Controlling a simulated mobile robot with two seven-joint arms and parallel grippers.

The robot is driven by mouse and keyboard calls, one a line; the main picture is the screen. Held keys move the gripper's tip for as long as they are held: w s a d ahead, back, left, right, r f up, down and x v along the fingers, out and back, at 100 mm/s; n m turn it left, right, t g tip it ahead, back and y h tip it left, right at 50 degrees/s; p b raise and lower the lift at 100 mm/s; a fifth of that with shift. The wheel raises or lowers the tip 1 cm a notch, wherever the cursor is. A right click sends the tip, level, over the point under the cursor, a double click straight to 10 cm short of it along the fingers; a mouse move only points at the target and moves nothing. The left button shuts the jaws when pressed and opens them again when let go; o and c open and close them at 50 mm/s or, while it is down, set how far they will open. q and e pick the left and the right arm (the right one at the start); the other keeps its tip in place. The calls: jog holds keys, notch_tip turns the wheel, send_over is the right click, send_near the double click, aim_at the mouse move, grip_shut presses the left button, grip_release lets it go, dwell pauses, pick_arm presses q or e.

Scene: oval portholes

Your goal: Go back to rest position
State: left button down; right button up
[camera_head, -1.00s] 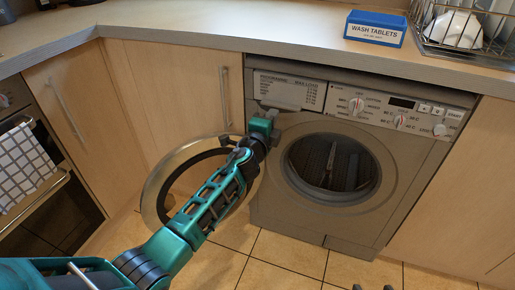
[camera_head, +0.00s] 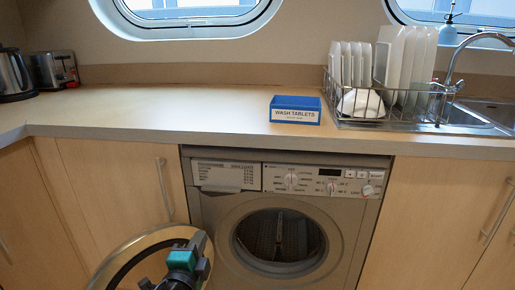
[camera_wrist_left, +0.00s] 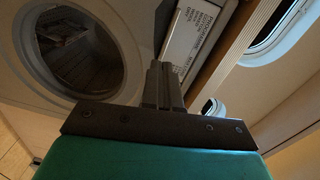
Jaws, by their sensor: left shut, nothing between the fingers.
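My left gripper (camera_head: 197,243) is low in the head view, a teal wrist with dark grey fingers. It is in front of the right side of the open round washing machine door (camera_head: 118,258), and I cannot tell whether they touch. In the left wrist view the two fingers (camera_wrist_left: 162,80) are together with nothing between them. The grey washing machine (camera_head: 225,215) stands under the counter with its round opening (camera_head: 280,238) uncovered. The opening also shows in the left wrist view (camera_wrist_left: 85,50). My right gripper is not in view.
The wooden counter (camera_head: 180,110) runs above the machine. On it are a blue wash tablets box (camera_head: 296,109), a dish rack (camera_head: 345,112) with white dishes, a toaster (camera_head: 53,70) and a kettle (camera_head: 12,75). A sink (camera_head: 490,112) is at the right. Cupboards flank the machine.

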pick_arm(q)
jog(key=s+d+f+n+g+h, duration=0.1)
jog(key=s+f+n+g, duration=0.2)
jog(key=s, duration=0.4)
jog(key=s+d+f+n+g, duration=0.1)
jog(key=s+f+n, duration=0.3)
jog(key=s+n, duration=0.2)
jog(key=s+d+f+n+g+h, duration=0.1)
jog(key=s+f+n+g, duration=0.2)
jog(key=s, duration=0.4)
jog(key=s+a+r+n+p, duration=0.1)
jog(key=r+p, duration=0.5)
jog(key=p, duration=0.2)
jog(key=s+a+r+n+p, duration=0.1)
jog(key=s+r+p, duration=0.1)
jog(key=r+p, duration=0.4)
jog(key=p, duration=0.3)
jog(key=shift+a+y, duration=0.3)
jog(key=shift+a, duration=0.05)
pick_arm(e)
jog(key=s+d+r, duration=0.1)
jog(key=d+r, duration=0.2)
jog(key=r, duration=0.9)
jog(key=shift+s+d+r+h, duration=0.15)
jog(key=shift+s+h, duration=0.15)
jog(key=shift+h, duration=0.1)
pick_arm(q)
jog(key=shift+f, duration=0.1)
